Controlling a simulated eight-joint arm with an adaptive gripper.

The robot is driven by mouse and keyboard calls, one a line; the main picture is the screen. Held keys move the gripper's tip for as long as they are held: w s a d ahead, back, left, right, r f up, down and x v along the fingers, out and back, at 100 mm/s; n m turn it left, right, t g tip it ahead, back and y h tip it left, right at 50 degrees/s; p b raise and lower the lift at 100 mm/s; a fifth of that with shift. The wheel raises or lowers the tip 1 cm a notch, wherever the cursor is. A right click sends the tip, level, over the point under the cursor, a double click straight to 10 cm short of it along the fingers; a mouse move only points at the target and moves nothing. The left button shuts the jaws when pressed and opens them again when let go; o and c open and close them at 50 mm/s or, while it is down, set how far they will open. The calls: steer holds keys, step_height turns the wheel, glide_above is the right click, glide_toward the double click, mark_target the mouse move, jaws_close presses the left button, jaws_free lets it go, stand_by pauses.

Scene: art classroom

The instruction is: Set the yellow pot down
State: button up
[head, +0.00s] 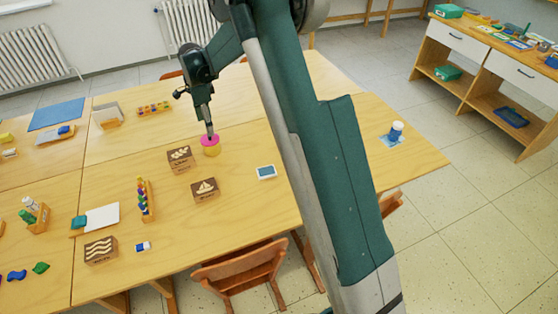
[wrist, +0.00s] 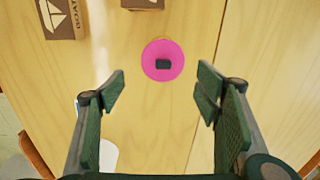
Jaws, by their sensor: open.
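The yellow pot (head: 211,152) stands upright on the wooden table, with a pink top (wrist: 150,64) and a small dark knob at its middle. My gripper (head: 210,134) is right above the pot in the head view, pointing down. In the wrist view my gripper's two fingers (wrist: 163,84) are spread apart, one on each side of the pink top, with clear gaps between them and it. Nothing is held.
Two brown stamp blocks stand near the pot: the boat block (head: 205,189) and another block (head: 181,158). A blue-and-white pad (head: 267,172) lies to the right. A rack of coloured bottles (head: 146,200) is at lower left. The table behind the pot has free room.

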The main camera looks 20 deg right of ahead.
steer(key=s+d+r+n+t, duration=0.2)
steer(key=s+d+r+n, duration=0.2)
steer(key=s+r, duration=0.65)
steer(key=s+d+r+n+t, duration=0.1)
steer(key=s+d+r+n, duration=0.3)
steer(key=s+r, duration=0.7)
steer(key=s+d+n+t, duration=0.1)
steer(key=s+d+n, duration=0.1)
steer(key=s, duration=0.7)
steer(key=s+d+f+n+t, duration=0.1)
steer(key=s+n, duration=0.3)
steer(key=s, duration=0.5)
steer(key=s+d+f+n+t, duration=0.1)
steer(key=s+d+n+t, duration=0.1)
steer(key=s, duration=0.8)
steer(key=shift+d+f+n, duration=0.25)
steer(key=shift+d+n, duration=0.05)
steer(key=shift+n, duration=0.5)
steer(key=shift+s, duration=0.1)
